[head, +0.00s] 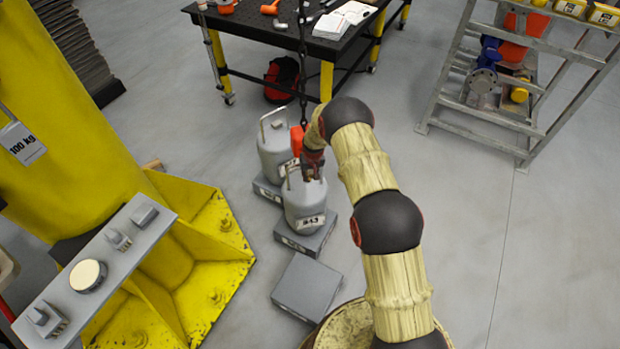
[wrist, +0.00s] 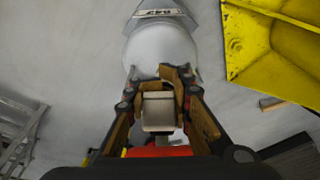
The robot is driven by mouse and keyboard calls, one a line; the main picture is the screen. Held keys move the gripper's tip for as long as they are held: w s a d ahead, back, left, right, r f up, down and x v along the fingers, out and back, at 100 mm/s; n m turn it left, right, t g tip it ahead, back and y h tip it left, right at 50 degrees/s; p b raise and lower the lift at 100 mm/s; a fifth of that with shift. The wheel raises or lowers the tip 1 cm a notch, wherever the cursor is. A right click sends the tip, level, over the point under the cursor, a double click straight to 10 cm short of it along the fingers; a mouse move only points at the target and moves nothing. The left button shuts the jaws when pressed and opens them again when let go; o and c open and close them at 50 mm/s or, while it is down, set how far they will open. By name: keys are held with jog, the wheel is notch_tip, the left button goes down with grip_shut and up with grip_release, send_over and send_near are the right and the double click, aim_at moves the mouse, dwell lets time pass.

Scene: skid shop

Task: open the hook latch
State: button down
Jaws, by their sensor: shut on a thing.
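The red hook (head: 297,140) hangs on a dark chain above the grey canisters; a red part of it also shows in the wrist view (wrist: 155,152). My gripper (head: 312,172) is beside the hook, over the front canister. My gripper and arm partly cover the hook in the head view, so whether the latch stands open cannot be told.
The front canister (head: 304,205) and rear canister (head: 275,145) stand on grey blocks below. An empty grey block (head: 307,287) is nearer. A yellow column base (head: 205,240) is at left, a black worktable (head: 260,25) at the back, a metal rack (head: 490,110) at right. Floor right of my arm is clear.

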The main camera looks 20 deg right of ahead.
jog(key=shift+w+d+r, duration=0.15)
jog(key=shift+w+r, duration=0.35)
jog(key=shift+r, duration=0.2)
jog(key=c, duration=2)
grip_release()
jog(key=shift+r, duration=0.15)
jog(key=o, duration=0.4)
jog(key=shift+s+f, duration=0.15)
jog(key=shift+f, duration=0.05)
jog(key=shift+o, duration=0.3)
jog(key=shift+s+f, duration=0.15)
jog(key=shift+f, duration=0.05)
jog(key=v, duration=1.2)
jog(key=shift+s, duration=0.15)
